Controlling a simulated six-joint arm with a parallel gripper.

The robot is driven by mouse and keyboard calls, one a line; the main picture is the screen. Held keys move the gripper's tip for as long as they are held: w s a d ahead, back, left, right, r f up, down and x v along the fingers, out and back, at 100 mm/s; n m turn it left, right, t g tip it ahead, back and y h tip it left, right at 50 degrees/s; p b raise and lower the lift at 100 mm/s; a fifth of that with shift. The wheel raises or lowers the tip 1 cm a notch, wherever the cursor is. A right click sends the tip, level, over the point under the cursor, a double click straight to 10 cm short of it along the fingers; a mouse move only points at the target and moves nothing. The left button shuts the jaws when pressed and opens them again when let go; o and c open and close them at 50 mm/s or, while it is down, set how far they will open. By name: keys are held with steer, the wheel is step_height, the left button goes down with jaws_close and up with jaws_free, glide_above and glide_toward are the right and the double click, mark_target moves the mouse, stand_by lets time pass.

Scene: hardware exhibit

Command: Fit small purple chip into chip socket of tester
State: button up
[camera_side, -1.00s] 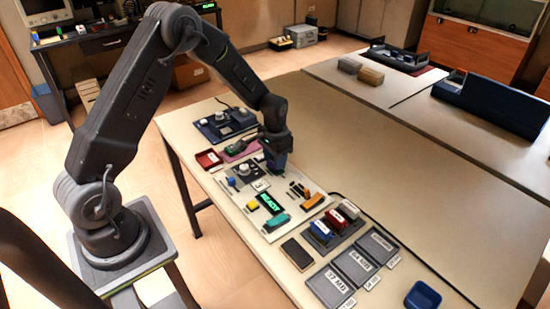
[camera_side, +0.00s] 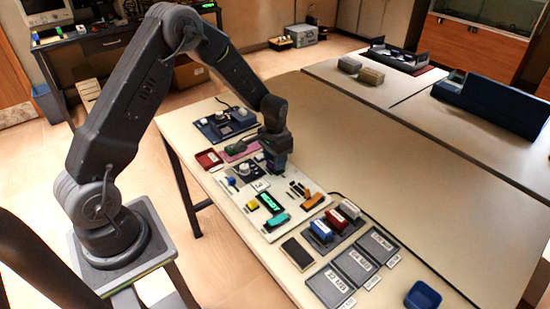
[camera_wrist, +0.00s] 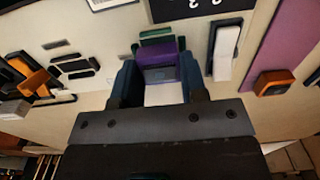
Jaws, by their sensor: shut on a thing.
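The small purple chip (camera_wrist: 162,62) is held between the two dark blue fingers of my gripper (camera_wrist: 160,80) in the wrist view. A green part (camera_wrist: 157,38) shows just beyond the chip; I cannot tell whether they touch. In the side view my gripper (camera_side: 277,166) points down over the far part of the pale tester board (camera_side: 243,203), and the chip cannot be made out there. I cannot make out the chip socket clearly.
A white lever-like part (camera_wrist: 225,52) stands close right of my gripper in the wrist view, with a purple mat (camera_wrist: 292,40) further right. In the side view, a red tray (camera_side: 209,159) lies left of my gripper.

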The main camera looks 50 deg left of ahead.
steer(key=shift+f, duration=0.5)
stand_by(0.4)
steer(key=o, duration=1.3)
steer(key=shift+r, duration=3.7)
